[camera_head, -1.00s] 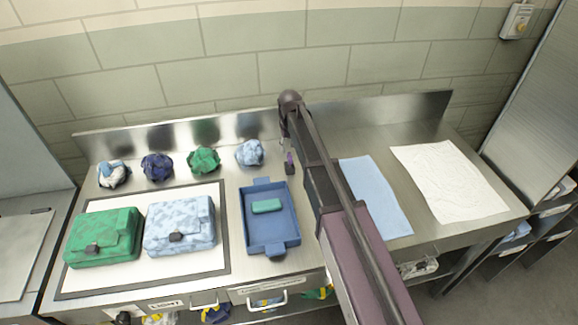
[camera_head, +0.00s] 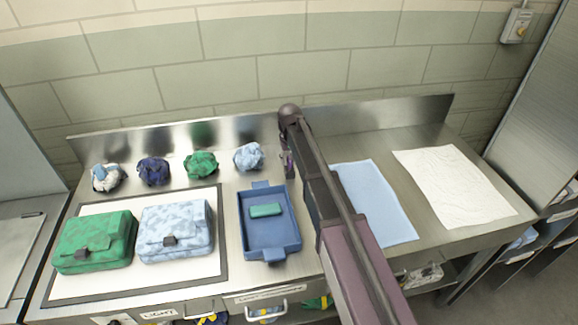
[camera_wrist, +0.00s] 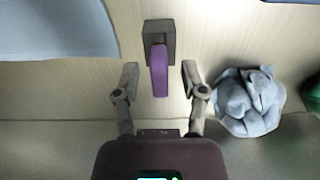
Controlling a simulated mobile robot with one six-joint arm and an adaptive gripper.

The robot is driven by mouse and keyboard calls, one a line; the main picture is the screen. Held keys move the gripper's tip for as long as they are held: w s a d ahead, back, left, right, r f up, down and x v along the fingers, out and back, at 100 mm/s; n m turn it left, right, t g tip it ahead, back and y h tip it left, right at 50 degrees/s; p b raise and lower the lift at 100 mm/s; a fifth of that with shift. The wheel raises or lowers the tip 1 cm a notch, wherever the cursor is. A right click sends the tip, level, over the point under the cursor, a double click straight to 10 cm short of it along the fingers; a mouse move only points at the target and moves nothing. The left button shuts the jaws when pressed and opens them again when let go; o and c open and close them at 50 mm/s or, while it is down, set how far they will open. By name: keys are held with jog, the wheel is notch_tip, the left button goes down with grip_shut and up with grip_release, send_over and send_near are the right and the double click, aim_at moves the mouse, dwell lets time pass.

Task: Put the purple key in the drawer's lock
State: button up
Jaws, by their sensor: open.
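The purple key (camera_wrist: 159,72) stands out from a small dark block (camera_wrist: 158,30) in the wrist view. In the head view the key (camera_head: 289,158) is a small purple spot close beside my arm, partly hidden. My gripper (camera_wrist: 160,75) is open, with one finger on each side of the key and gaps between them. It holds nothing. Drawer fronts with handles (camera_head: 267,311) and white labels (camera_head: 268,294) show along the counter's front edge in the head view. I cannot make out a lock on them.
A blue tray (camera_head: 246,222) with a teal case stands left of my arm. Green (camera_head: 95,240) and light blue (camera_head: 175,232) bags lie on a white mat. Several crumpled cloth bundles line the back, one (camera_head: 248,156) near the key. Blue (camera_head: 375,200) and white cloths lie right.

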grip_shut()
jog(key=shift+r, duration=0.15)
jog(key=shift+r+p, duration=2.85)
jog(key=shift+p, duration=0.2)
notch_tip(320, 180, up, 8)
jog(key=p, duration=0.8)
jog(key=shift+r, duration=0.2)
